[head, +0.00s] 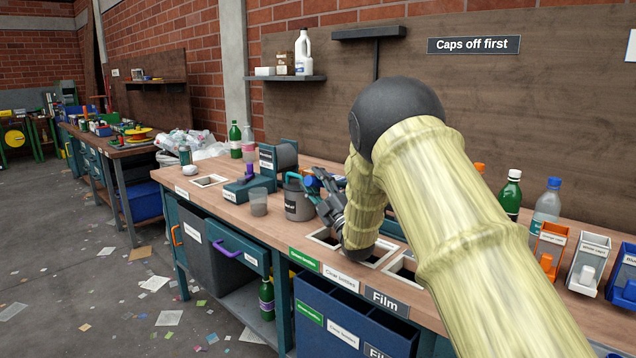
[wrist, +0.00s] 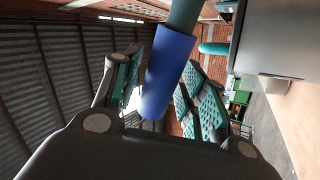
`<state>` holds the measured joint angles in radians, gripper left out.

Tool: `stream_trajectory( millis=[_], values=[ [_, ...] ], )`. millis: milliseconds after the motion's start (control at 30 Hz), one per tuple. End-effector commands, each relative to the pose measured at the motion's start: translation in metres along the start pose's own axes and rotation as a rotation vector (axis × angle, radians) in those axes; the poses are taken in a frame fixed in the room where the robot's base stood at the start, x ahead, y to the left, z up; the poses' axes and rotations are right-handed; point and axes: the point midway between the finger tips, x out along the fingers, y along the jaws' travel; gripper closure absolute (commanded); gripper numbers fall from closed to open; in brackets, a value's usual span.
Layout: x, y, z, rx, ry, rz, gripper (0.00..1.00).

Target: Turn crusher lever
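The lever shows in the wrist view as a blue cylindrical grip (wrist: 166,75) on a teal shaft (wrist: 185,14). I cannot make out contact with either pad. In the head view, my gripper (head: 318,186) is beside the blue grip (head: 308,182), above the right side of a grey canister (head: 299,206) on the bench. A teal machine (head: 240,190) with a grey drum stands left of the canister. My arm hides part of the bench.
Framed bench openings (head: 322,238) lie under my wrist. Bottles (head: 510,193) and small labelled holders (head: 588,262) stand at right. A purple-handled drawer (head: 238,255) sits below the bench's left part.

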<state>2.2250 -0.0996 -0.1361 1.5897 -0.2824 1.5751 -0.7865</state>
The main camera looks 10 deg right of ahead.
Motion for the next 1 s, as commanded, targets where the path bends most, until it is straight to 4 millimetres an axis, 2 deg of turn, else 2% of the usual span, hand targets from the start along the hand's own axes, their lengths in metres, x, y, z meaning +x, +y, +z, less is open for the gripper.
stream_trajectory(
  millis=[300, 433, 800, 1000],
  values=[
    [0.001, 0.001, -0.002, 0.0, 0.003, 0.001, 0.51],
    [0.006, 0.007, -0.004, -0.001, 0.003, 0.002, 0.51],
    [0.037, 0.053, -0.023, -0.002, 0.004, 0.003, 0.51],
    [0.05, 0.072, -0.03, -0.001, 0.003, 0.002, 0.51]
  ],
)
